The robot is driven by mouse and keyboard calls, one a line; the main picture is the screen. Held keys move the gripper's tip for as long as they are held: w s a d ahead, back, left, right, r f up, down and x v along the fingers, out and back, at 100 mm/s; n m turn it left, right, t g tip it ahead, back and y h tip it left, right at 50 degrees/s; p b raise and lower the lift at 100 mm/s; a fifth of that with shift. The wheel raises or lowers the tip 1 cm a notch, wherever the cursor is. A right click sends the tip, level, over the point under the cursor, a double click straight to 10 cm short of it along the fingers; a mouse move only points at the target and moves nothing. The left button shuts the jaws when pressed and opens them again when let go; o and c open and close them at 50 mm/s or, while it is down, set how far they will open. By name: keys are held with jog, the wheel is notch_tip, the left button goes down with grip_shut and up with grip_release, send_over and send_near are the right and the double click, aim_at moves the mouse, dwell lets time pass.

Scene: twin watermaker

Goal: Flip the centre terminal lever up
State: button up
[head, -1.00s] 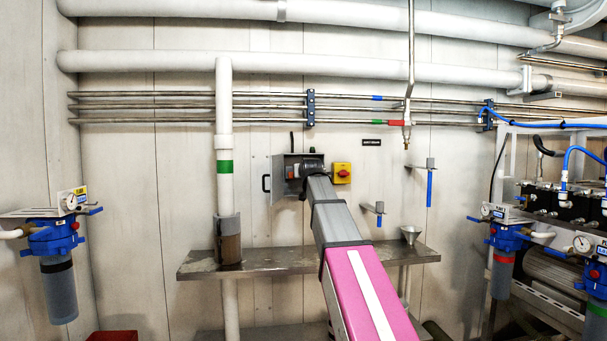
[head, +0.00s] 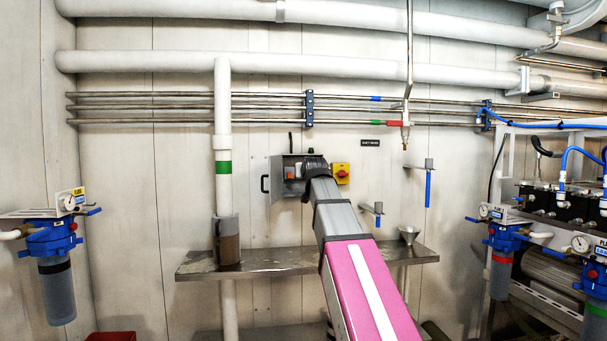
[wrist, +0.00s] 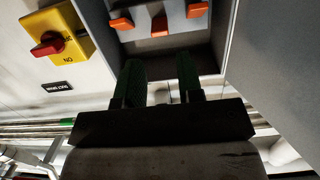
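Three orange levers sit in a row inside an open grey box (head: 278,178) on the back wall. The wrist view is turned upside down and shows the centre lever (wrist: 159,27) between the left-hand lever (wrist: 121,24) and the right-hand lever (wrist: 197,9). The right-hand one sits higher in that picture than the other two. My gripper (wrist: 158,68) is open and empty, with its two dark fingers apart and pointing at the box. The centre lever lines up with the gap, apart from the fingertips. In the head view my wrist hides much of the box.
A yellow switch box with a red knob (head: 341,173) is mounted just right of the grey box; it also shows in the wrist view (wrist: 62,38). A metal shelf (head: 270,262) runs below, with a funnel (head: 409,233) on it. A white pipe (head: 223,110) stands left.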

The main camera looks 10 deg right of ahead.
jog(key=s, duration=0.2)
jog(key=shift+s+r, duration=0.2)
jog(key=shift+s, duration=0.2)
jog(key=d+m+g+y, duration=0.1)
jog(key=d+m+y, duration=0.4)
jog(key=m, duration=0.9)
jog(key=shift+y, duration=0.7)
jog(key=x, duration=1.1)
jog(key=shift+a+f, duration=0.15)
jog(key=shift+a, duration=0.1)
jog(key=shift+s, duration=0.1)
grip_shut()
